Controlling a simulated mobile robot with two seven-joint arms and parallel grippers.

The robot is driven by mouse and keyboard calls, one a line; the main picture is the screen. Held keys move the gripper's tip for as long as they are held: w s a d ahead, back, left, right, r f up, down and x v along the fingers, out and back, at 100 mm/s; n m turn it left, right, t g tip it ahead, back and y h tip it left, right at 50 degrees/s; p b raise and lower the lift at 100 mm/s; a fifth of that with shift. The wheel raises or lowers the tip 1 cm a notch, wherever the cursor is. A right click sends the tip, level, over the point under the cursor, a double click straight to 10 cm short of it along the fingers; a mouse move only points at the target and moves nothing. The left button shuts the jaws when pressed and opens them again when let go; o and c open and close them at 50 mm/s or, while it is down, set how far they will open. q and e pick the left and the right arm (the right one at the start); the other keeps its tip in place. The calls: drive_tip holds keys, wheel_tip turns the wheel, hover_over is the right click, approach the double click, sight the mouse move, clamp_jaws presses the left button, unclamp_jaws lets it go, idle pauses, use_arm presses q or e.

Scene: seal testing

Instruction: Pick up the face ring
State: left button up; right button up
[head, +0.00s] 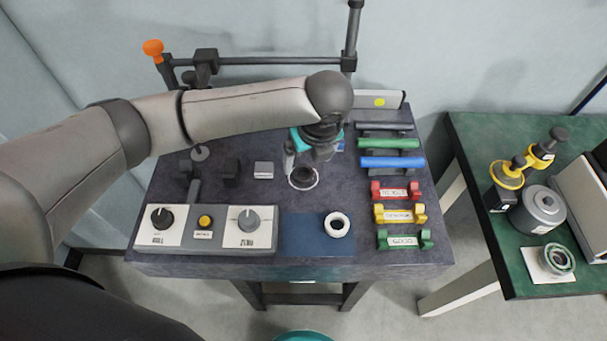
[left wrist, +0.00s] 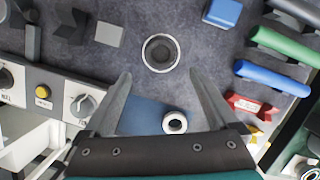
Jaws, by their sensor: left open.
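A round silver-rimmed ring with a dark centre (head: 316,181) lies on the dark grey table top; in the left wrist view its rim (left wrist: 145,53) shows just beyond the fingertips. A smaller white ring (head: 337,234) lies on the blue mat (head: 300,240) nearer the front edge, and it also shows in the left wrist view (left wrist: 166,123). I cannot tell by name which one is the face ring. My left gripper (head: 303,168) is open and empty, pointing down above the silver-rimmed ring and partly covering it in the head view. My right gripper is not in view.
A knob panel (head: 205,236) stands front left. Coloured bars (head: 390,143) and labelled red, yellow and green holders (head: 404,240) line the right side. A small grey block (head: 264,170) lies left of the gripper. A green side table (head: 490,150) with equipment stands right.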

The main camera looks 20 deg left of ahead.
sight(302, 176)
use_arm(q)
drive_tip(key=shift+x, duration=0.9)
drive_tip(key=shift+b+x, duration=0.3)
drive_tip(key=shift+x, duration=0.55)
drive_tip(key=x, duration=0.3)
drive_tip(key=b+x, duration=0.1)
drive_tip(key=shift+w+a+f, duration=0.1)
drive_tip(key=shift+w+f, duration=0.05)
drive_tip(key=shift+w, duration=0.15)
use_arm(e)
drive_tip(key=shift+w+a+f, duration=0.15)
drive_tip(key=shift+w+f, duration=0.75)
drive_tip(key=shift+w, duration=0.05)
use_arm(q)
drive_tip(key=c, duration=0.4)
clamp_jaws()
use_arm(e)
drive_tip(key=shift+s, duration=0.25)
